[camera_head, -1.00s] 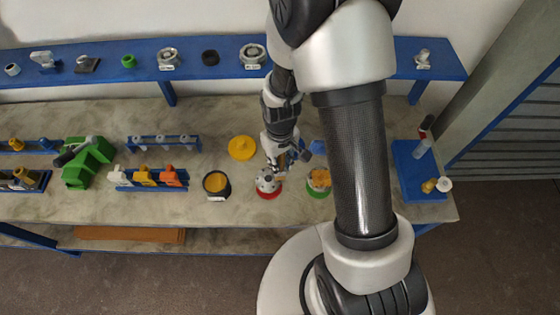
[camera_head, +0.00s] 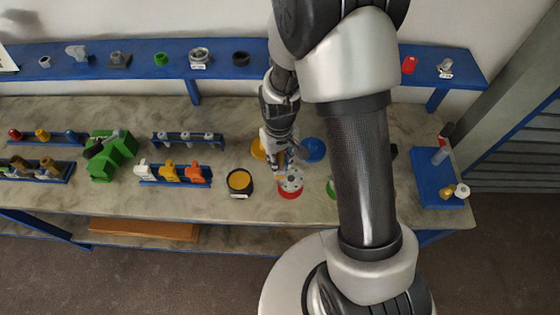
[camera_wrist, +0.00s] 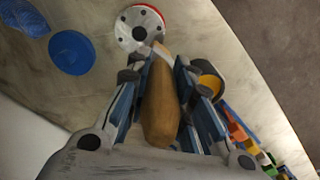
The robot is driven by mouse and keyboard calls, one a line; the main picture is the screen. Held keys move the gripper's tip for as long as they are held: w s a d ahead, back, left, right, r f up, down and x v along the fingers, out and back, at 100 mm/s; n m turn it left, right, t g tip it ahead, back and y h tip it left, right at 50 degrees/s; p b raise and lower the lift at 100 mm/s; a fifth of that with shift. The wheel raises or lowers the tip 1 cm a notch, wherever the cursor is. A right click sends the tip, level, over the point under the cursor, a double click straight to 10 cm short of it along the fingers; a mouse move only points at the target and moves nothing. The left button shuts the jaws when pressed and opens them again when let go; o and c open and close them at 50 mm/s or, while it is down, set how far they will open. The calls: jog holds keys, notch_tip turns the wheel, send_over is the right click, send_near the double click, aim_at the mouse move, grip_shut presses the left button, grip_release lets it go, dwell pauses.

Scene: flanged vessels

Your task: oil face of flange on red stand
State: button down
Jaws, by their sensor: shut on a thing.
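The flange (camera_head: 291,180) is a grey disc with dark bolt holes, lying on the red stand (camera_head: 289,195) on the bench. In the wrist view the flange (camera_wrist: 130,30) shows its centre hole, with the red stand's rim (camera_wrist: 152,9) beyond it. My gripper (camera_head: 283,162) is just behind and left of the flange. In the wrist view it is shut on a brush with a wooden handle (camera_wrist: 161,110). The brush's pale end is over or at the flange's near edge; I cannot tell whether it touches. An open dark pot with yellow contents (camera_head: 239,181) stands left of the flange.
A yellow lid (camera_head: 258,149) and a blue lid (camera_head: 313,150) lie behind the flange. A green stand (camera_head: 331,188) is mostly hidden by my arm. An orange-and-white clamp rack (camera_head: 175,174) and a green vise (camera_head: 110,156) are farther left. The bench front is clear.

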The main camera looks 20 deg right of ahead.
jog(key=shift+d+r+p, duration=0.25)
jog(key=shift+r+p, duration=0.25)
jog(key=shift+r, duration=0.55)
jog(key=shift+a+r+p, duration=0.1)
jog(key=shift+r+p, duration=1.2)
jog(key=shift+r, duration=0.55)
